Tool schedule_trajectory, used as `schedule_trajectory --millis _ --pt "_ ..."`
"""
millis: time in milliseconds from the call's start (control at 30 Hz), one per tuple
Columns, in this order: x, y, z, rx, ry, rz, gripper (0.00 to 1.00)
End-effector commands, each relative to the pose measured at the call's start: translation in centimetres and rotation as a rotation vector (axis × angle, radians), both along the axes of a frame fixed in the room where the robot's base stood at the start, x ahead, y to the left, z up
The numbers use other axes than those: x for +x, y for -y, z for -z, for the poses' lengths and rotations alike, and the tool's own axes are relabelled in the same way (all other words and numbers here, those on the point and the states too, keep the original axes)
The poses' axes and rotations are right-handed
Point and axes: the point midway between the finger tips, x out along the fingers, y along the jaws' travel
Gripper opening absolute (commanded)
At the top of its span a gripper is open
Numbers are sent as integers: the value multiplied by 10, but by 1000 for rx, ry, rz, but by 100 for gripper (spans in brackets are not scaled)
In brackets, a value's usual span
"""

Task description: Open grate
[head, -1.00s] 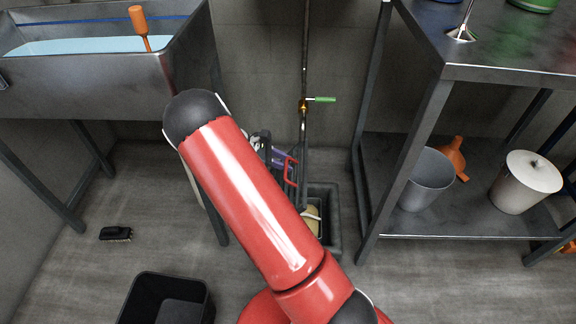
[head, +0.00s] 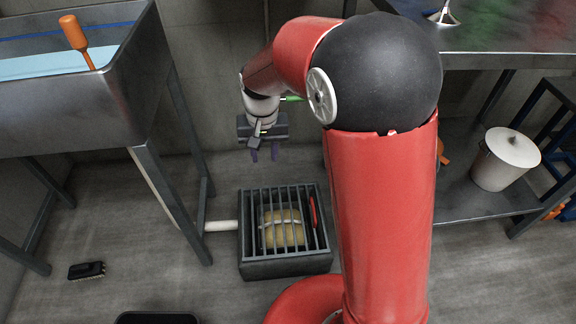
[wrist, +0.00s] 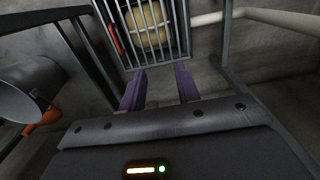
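The grate (head: 273,207) is a set of dark parallel bars lying across the top of a dark floor box (head: 285,268). A red handle (head: 314,212) is at its right side. A tan, rounded thing (head: 283,236) shows through the bars. The grate also shows at the top of the wrist view (wrist: 125,38), with the handle (wrist: 114,40) at its left. My gripper (head: 263,153) is above and behind the box, its purple fingers pointing down. In the wrist view my gripper (wrist: 160,88) has its fingers apart, with nothing between them, clear of the handle.
A pale pipe (head: 221,226) meets the box's left side. A steel tank (head: 75,85) on legs stands at left, and a steel table (head: 500,45) with a lower shelf at right. A brush (head: 87,270) lies on the floor. A black bin (head: 157,318) is at the bottom edge.

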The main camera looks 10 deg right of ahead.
Motion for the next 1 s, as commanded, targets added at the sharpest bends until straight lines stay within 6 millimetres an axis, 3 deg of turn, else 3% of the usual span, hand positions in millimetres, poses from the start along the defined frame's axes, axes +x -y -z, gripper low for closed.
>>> schedule_trajectory --millis 500,867,1000 --pt "-1 -3 71 4 -1 6 32" --pt "-1 -4 78 4 0 4 32" --pt "-1 -4 77 4 0 4 16"
